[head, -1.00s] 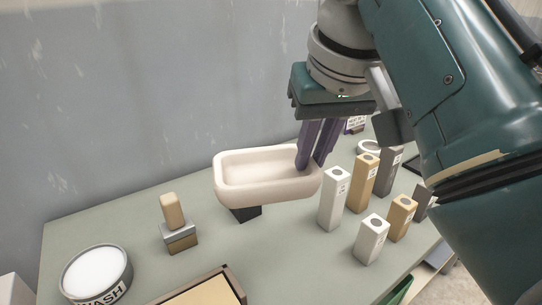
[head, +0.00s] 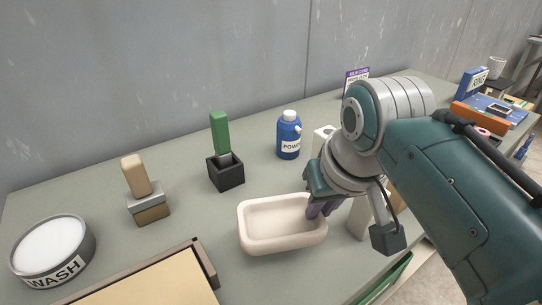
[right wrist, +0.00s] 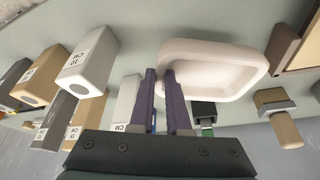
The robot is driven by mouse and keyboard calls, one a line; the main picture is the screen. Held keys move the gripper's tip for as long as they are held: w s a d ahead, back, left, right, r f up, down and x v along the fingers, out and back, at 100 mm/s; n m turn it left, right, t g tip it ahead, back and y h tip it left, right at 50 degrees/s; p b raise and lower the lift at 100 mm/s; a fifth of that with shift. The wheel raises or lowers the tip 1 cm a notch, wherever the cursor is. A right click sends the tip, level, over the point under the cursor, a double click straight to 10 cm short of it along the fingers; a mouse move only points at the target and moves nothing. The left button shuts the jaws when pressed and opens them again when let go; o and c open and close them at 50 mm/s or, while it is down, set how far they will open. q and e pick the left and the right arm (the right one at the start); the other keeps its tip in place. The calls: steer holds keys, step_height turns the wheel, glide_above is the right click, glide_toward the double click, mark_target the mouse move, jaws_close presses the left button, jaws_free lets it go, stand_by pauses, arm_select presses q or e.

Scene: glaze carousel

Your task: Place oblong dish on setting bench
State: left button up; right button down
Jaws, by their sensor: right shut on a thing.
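The oblong dish (head: 280,243) is a cream, rounded rectangular tray, level and apparently empty, over the front part of the grey-green bench (head: 105,220). I cannot tell whether its underside touches the bench. My right gripper (head: 319,208) is shut on the dish's right-hand end wall, its purple fingers pointing down. In the right wrist view, the fingers (right wrist: 160,80) pinch the rim of the dish (right wrist: 212,68). Nothing shown tells me whether this bench is the setting bench. My left gripper is not in view.
A green-handled tool (head: 220,133) in a black block and a blue bottle (head: 288,136) stand behind the dish. A brown-topped block (head: 136,175), a WASH tub (head: 52,250) and a wood-framed board (head: 145,285) are to its left. Pale posts (right wrist: 87,60) stand close beside my gripper.

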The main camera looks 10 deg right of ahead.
mark_target(318, 226)
steer(key=shift+f+b, duration=0.65)
steer(key=shift+f, duration=1.5)
steer(key=shift+f, duration=0.2)
steer(key=c, duration=0.9)
jaws_free()
steer(key=shift+r, duration=0.1)
